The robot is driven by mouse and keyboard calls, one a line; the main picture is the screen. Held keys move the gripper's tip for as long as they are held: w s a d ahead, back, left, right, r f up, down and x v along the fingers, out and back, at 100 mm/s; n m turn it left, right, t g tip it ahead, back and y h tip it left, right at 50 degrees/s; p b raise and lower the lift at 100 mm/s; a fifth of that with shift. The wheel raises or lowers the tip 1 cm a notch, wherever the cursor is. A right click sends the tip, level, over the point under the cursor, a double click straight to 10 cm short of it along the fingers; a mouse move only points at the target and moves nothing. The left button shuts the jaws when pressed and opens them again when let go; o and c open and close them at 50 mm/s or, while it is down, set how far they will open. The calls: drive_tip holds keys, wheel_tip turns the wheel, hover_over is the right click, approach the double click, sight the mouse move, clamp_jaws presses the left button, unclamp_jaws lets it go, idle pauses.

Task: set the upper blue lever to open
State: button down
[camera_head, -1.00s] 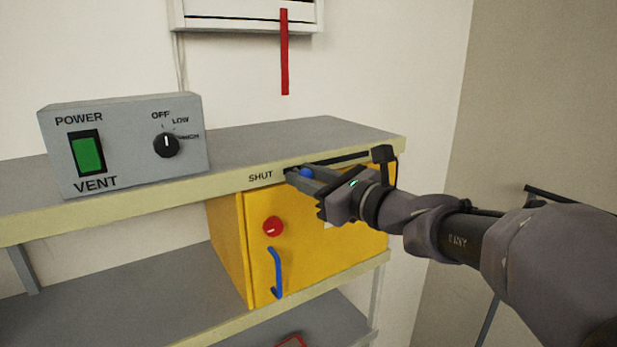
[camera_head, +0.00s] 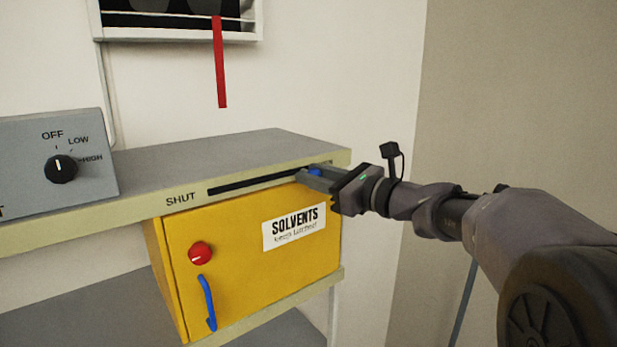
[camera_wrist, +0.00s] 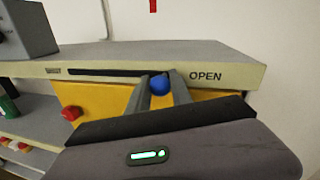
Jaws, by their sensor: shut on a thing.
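The upper blue lever's knob (camera_head: 315,172) sits in the dark slot (camera_head: 250,182) on the shelf's front edge. It is at the right end of the slot, away from the SHUT label (camera_head: 181,199). My gripper (camera_head: 318,178) is shut on the knob from the front. In the wrist view the blue knob (camera_wrist: 160,86) is between the two fingers, right beside the OPEN label (camera_wrist: 206,76). The OPEN label is hidden behind my gripper in the head view.
Below the slot is a yellow SOLVENTS cabinet (camera_head: 250,262) with a red knob (camera_head: 200,253) and a blue handle (camera_head: 208,303). A grey VENT control box (camera_head: 60,160) stands on the shelf at left. A red strip (camera_head: 219,62) hangs above.

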drive_tip(key=shift+r, duration=0.1)
drive_tip(key=c, duration=1.4)
unclamp_jaws()
drive_tip(key=shift+o, duration=1.3)
drive_tip(key=shift+w+d, duration=0.15)
drive_tip(key=shift+d, duration=0.1)
drive_tip(key=shift+a, duration=0.1)
drive_tip(key=shift+s, duration=0.2)
drive_tip(key=b+v, duration=0.5)
drive_tip(key=v, duration=1.2)
drive_tip(key=shift+d, duration=0.25)
